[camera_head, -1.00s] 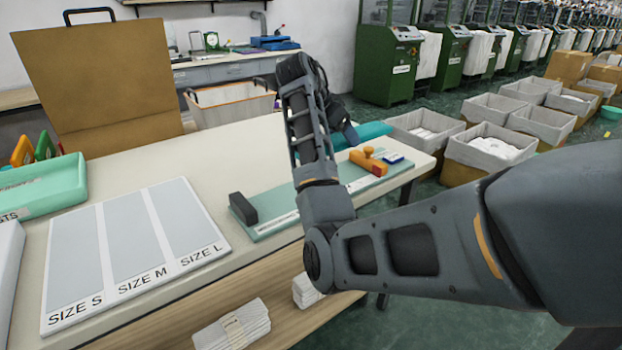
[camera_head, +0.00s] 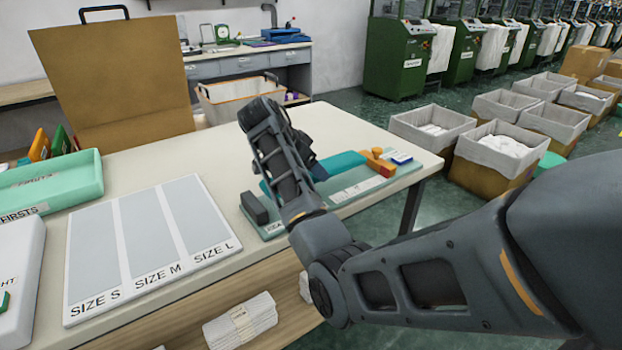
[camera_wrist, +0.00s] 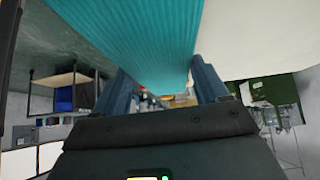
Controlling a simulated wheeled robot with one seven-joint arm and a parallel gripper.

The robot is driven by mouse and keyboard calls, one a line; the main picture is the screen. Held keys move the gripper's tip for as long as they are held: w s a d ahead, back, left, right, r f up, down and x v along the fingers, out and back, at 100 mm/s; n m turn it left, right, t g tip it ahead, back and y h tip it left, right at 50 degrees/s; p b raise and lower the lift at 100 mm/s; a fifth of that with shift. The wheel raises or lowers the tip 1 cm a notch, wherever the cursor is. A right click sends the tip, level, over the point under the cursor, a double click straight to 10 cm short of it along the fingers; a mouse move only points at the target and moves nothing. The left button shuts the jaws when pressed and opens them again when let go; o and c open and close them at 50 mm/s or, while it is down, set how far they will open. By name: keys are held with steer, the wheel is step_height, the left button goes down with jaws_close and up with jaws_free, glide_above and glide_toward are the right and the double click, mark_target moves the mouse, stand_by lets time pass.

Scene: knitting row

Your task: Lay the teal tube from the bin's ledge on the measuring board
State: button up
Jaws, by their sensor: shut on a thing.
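The teal ribbed tube (camera_wrist: 130,35) fills the top of the wrist view, between the two blue-grey fingers of my gripper (camera_wrist: 162,82), which is shut on it. In the head view the tube (camera_head: 342,162) shows to the right of my arm, over the measuring board (camera_head: 352,190). I cannot tell whether it touches the board.
The white size board (camera_head: 148,250) lies left on the table (camera_head: 330,125), with a green tray (camera_head: 50,185) beyond it. A handled bin (camera_head: 238,102) stands behind the table. Grey-lined boxes (camera_head: 497,150) stand on the floor at right.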

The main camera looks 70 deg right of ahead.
steer(key=shift+f, duration=2.05)
steer(key=shift+f, duration=0.2)
steer(key=o, duration=1)
steer(key=shift+o, duration=0.2)
steer(key=shift+r+p, duration=0.25)
steer(key=shift+p, duration=0.05)
steer(key=v, duration=1.2)
steer(key=shift+s, duration=0.1)
